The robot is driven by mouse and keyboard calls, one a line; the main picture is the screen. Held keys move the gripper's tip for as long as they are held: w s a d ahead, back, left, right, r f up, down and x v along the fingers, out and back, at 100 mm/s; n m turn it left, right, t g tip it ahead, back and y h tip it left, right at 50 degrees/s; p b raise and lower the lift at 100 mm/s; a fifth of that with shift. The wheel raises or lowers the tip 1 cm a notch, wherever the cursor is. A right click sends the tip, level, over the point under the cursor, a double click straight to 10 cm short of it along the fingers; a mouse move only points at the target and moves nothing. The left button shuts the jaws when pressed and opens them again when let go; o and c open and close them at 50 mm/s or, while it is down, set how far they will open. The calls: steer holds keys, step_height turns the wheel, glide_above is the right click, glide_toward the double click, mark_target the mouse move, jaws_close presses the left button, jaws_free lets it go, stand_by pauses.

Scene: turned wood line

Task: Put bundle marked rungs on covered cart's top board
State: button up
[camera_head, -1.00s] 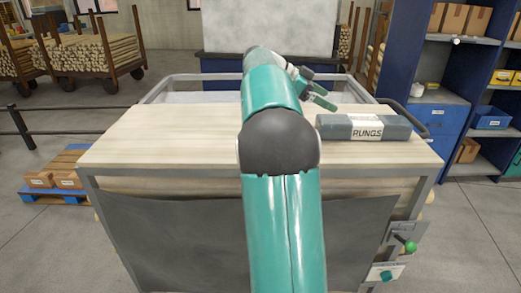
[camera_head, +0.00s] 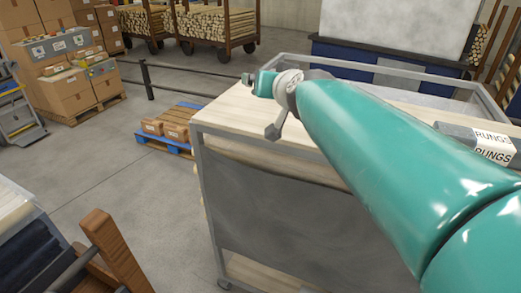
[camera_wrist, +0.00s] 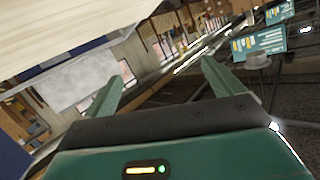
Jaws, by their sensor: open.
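The bundle marked rungs (camera_head: 490,145), a grey roll with a white label, lies on the right part of the cart's pale wooden top board (camera_head: 237,113). The right picture edge cuts it off in the head view. The covered cart has a grey frame and a dark grey cover (camera_head: 285,215) on its near side. My gripper is at the far end of my teal arm, over the board's left part, well left of the bundle. In the wrist view my gripper (camera_wrist: 163,67) is open with nothing between its fingers. The bundle does not show there.
A blue pallet (camera_head: 168,142) with small cartons stands on the floor left of the cart. A dark rail (camera_head: 150,80) runs behind it. Stacked cartons (camera_head: 80,90) stand at the far left. A wooden-framed item (camera_head: 105,240) is at the near left. Floor between is clear.

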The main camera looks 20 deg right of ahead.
steer(key=s+a+f+n+g, duration=0.2)
steer(key=s+a+f+g, duration=0.2)
steer(key=s+f, duration=0.6)
steer(key=s+a+f+n+g+y, duration=0.1)
steer(key=s+a+f+g, duration=0.4)
steer(key=s+f, duration=0.5)
steer(key=shift+s+n+y, duration=0.3)
steer(key=shift+s+n, duration=0.2)
steer(key=shift+s, duration=0.05)
